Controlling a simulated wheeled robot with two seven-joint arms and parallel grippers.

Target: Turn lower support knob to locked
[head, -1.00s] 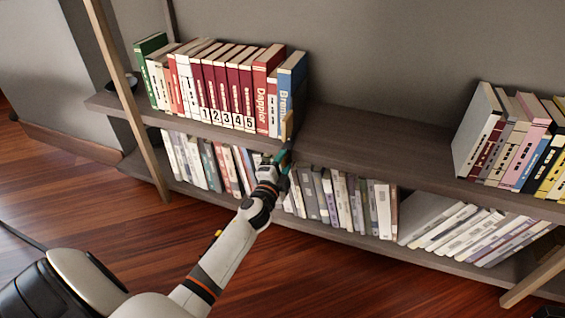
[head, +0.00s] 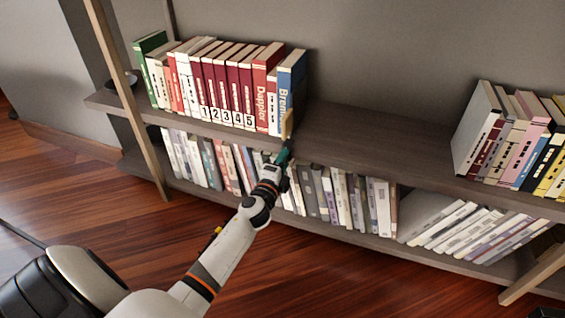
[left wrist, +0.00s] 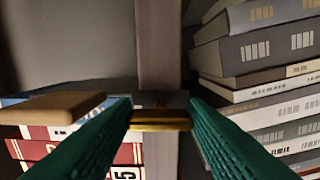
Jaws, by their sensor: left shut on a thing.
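A small brass-coloured bar (left wrist: 160,122), which looks like the lower support knob, sits at the shelf's front edge. My left gripper (head: 284,152) reaches that edge just below the blue book at the end of the upper row. In the left wrist view its green fingers (left wrist: 160,125) stand on either side of the bar, shut on it. A light wooden piece (left wrist: 55,108) sticks out beside the left finger. In the head view the fingers and wrist hide the knob, so I cannot read its setting. My right gripper is not in view.
Red and white books (head: 225,90) stand on the upper shelf (head: 370,140), left of its bare middle. More books (head: 490,145) stand at right. A lower row of pale books (head: 340,200) lies close beside my left wrist. A wooden post (head: 130,95) stands at left.

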